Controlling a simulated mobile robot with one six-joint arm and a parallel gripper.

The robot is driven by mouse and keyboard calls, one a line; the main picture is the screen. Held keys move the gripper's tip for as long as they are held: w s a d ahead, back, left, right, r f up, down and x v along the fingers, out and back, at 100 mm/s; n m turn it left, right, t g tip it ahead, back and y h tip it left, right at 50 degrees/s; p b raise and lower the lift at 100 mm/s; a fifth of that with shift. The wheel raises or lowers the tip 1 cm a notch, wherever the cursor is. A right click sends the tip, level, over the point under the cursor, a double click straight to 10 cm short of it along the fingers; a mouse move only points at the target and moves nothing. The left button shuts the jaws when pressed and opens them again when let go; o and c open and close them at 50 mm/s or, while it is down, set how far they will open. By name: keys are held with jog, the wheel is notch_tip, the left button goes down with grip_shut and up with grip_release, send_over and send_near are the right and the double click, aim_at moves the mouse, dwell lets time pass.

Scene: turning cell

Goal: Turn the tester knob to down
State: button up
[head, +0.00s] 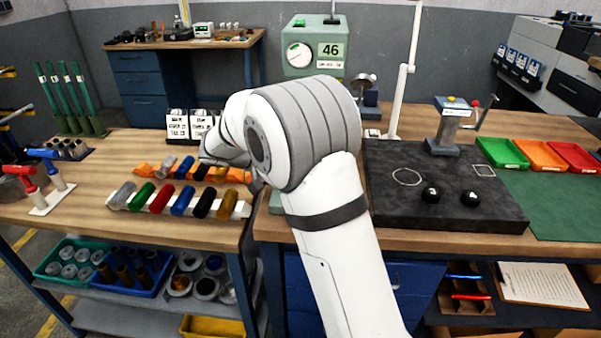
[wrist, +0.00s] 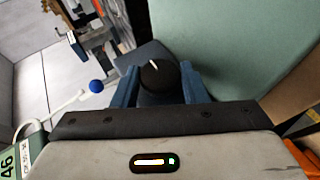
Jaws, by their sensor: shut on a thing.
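The tester is a pale green box (head: 316,68) at the back of the bench in the head view, with a round white dial and a "46" label. My arm hides its lower part. In the wrist view, my gripper (wrist: 158,86) is shut on a round black knob (wrist: 160,78), one blue finger on each side. A short white mark on the knob's face points up and slightly left in that view. A pale green surface (wrist: 225,45) lies beside the knob. In the head view, my arm hides the gripper and the knob.
A white lever with a blue ball (wrist: 96,86) stands left of the fingers in the wrist view. In the head view, coloured cylinders on a rack (head: 180,200) lie left of my arm.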

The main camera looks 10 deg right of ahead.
jog(key=shift+f+n+h+b, duration=0.2)
jog(key=shift+n+h+b, duration=0.15)
jog(key=shift+h, duration=0.65)
jog(key=o, duration=0.9)
jog(key=shift+r, duration=0.1)
